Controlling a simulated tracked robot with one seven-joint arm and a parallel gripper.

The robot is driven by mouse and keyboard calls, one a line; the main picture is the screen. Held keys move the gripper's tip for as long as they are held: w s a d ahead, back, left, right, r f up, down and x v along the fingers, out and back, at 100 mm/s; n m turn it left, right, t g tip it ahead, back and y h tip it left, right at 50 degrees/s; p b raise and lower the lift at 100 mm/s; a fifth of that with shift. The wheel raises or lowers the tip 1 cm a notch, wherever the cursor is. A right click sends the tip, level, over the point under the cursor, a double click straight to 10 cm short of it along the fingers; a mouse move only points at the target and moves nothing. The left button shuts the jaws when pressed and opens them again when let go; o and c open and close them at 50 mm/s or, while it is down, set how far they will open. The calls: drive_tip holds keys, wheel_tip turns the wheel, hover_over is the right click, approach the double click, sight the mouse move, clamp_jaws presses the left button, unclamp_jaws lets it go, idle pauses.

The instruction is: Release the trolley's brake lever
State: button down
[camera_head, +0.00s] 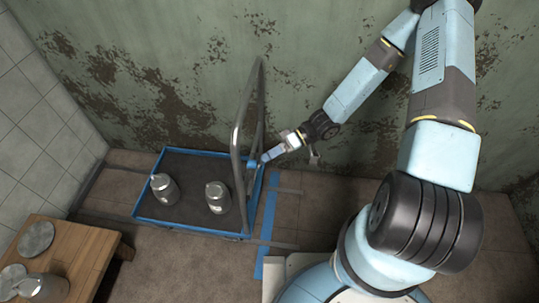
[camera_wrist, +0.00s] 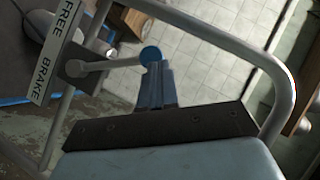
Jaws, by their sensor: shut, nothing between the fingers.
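The trolley (camera_head: 190,228) has a dark deck with a blue rim and a tall grey tube handle (camera_head: 240,120) at its right end. In the wrist view, a plate marked FREE and BRAKE (camera_wrist: 55,52) is fixed to the handle (camera_wrist: 265,60). The brake lever (camera_wrist: 108,65) is a grey rod reaching right from the plate to a blue round knob (camera_wrist: 151,54). My gripper (camera_wrist: 154,68) is shut and empty, its fingertips right at the knob; I cannot tell whether they touch. In the head view my gripper (camera_head: 266,156) is beside the handle's right side.
Two metal milk cans (camera_head: 217,197) (camera_head: 164,188) stand on the trolley deck. A wooden table (camera_head: 85,250) at the lower left holds metal ware. A stained green wall (camera_head: 150,60) stands close behind the trolley. Blue tape (camera_head: 267,225) marks the floor right of it.

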drive_tip(key=shift+w, duration=0.1)
drive_tip(key=shift+w+d+r, duration=0.1)
drive_tip(key=shift+w+r, duration=0.1)
drive_tip(key=shift+r, duration=0.05)
drive_tip(key=a+r+v, duration=0.1)
drive_tip(key=r+v, duration=0.1)
drive_tip(key=v, duration=1)
drive_tip(key=shift+w+r, duration=0.25)
